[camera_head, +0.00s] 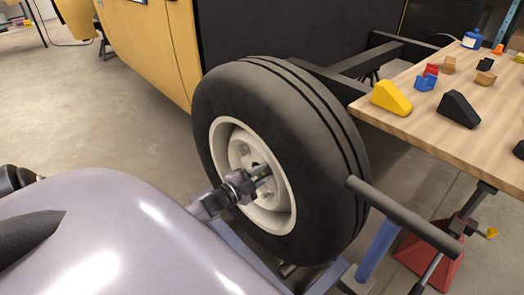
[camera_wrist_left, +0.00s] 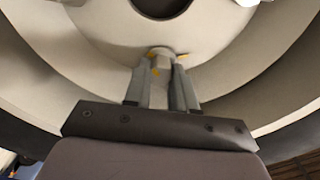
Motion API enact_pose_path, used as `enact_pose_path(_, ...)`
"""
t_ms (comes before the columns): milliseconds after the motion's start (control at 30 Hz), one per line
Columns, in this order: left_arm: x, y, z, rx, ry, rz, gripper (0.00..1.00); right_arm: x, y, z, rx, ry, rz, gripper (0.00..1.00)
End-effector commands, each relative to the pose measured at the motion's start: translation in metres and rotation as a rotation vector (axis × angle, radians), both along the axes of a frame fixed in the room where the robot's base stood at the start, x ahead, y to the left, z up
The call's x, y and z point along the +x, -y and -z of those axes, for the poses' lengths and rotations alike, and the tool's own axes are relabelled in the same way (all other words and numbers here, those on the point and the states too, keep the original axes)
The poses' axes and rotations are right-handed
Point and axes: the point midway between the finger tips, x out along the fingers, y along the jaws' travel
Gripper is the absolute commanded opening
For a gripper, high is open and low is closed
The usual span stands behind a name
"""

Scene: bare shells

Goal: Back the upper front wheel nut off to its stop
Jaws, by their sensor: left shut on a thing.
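The front wheel (camera_head: 335,150) stands upright, with a black tyre and a cream rim (camera_head: 219,138). My left gripper (camera_head: 262,172) reaches into the rim from the lower left, its fingers at the hub face. In the left wrist view my left gripper (camera_wrist_left: 161,75) is shut on a pale wheel nut (camera_wrist_left: 161,64), with small yellow marks by the fingertips. The nut sits against the cream wheel disc (camera_wrist_left: 100,35), below the dark centre hole (camera_wrist_left: 160,7). In the head view the gripper hides most of this nut. My right gripper is not in view.
A wooden table (camera_head: 450,135) at the right holds a yellow wedge (camera_head: 391,97), a black wedge (camera_head: 458,109) and several small blocks. A dark bar (camera_head: 405,210) juts out beside the tyre, above a red stand (camera_head: 430,258). Open floor (camera_head: 85,110) lies at the left.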

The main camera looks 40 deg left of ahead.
Motion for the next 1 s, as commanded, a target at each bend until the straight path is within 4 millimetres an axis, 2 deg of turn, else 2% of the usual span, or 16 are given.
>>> enact_pose_path(33, 0.003, 0.000, -0.004, -0.006, 0.008, -0.001, 0.28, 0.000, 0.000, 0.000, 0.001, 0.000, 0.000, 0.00)
enact_pose_path(100, 0.003, 0.000, -0.004, -0.006, 0.008, -0.001, 0.50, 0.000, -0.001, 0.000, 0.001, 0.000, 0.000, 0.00)
enact_pose_path(467, -0.002, 0.000, -0.002, -0.001, 0.002, 0.000, 0.50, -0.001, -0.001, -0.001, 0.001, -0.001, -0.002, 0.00)
enact_pose_path(733, -0.036, -0.002, -0.003, -0.003, 0.001, -0.001, 0.50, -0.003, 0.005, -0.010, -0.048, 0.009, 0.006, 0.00)
enact_pose_path(1000, -0.065, -0.005, -0.003, -0.003, 0.005, 0.000, 0.50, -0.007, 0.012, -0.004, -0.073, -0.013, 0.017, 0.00)
